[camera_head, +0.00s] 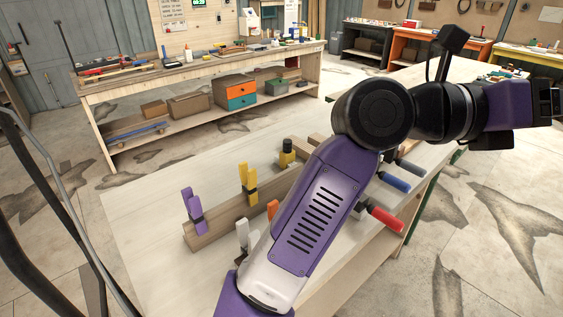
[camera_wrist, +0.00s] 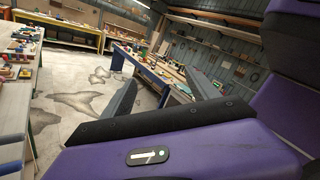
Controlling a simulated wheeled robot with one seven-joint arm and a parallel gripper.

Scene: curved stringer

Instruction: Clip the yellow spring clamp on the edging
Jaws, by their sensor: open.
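A yellow spring clamp (camera_head: 248,178) stands upright at a long wooden piece (camera_head: 208,226) on the pale workbench in the head view. I cannot tell whether its jaws grip the wood. I cannot tell the edging apart from this wooden piece, and my arm hides much of its right part. My gripper (camera_head: 548,102) is at the far right of the head view, raised and well away from the clamp. In the wrist view my gripper (camera_wrist: 160,76) has its two fingers apart with nothing between them. The clamp and the wooden piece do not show there.
A purple clamp (camera_head: 194,211), a white clamp (camera_head: 242,235) and an orange piece (camera_head: 272,208) are near the wood. A yellow item with a black top (camera_head: 287,153) stands behind. Blue (camera_head: 395,183) and red (camera_head: 385,218) handles lie right of my arm. The bench's left part is bare.

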